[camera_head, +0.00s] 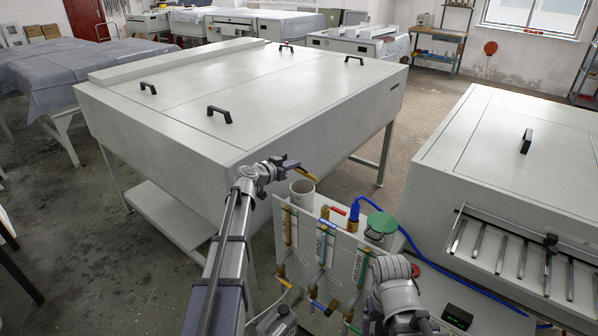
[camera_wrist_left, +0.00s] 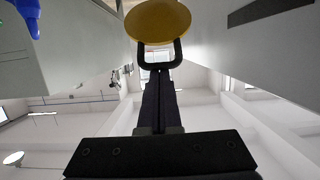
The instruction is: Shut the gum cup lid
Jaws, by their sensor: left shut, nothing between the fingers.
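A white cup (camera_head: 302,193) stands open-topped at the back left corner of the valve panel. A yellow lid (camera_head: 302,172) shows nearly edge-on, tilted above the cup. In the left wrist view the yellow lid (camera_wrist_left: 158,18) is a disc with a black loop handle (camera_wrist_left: 160,55). My left gripper (camera_head: 289,163) is shut and empty beside the lid. In the wrist view its fingertips (camera_wrist_left: 160,74) overlap the bottom of the handle; I cannot tell if they touch it. My right gripper is out of view; only my right arm shows.
A green lid (camera_head: 382,222) covers a second cup to the right. A blue-topped fitting (camera_head: 354,212) and blue hose (camera_head: 420,255) are close by. The panel (camera_head: 340,270) carries several coloured valves. A large white machine (camera_head: 250,90) stands behind and another (camera_head: 510,160) at right.

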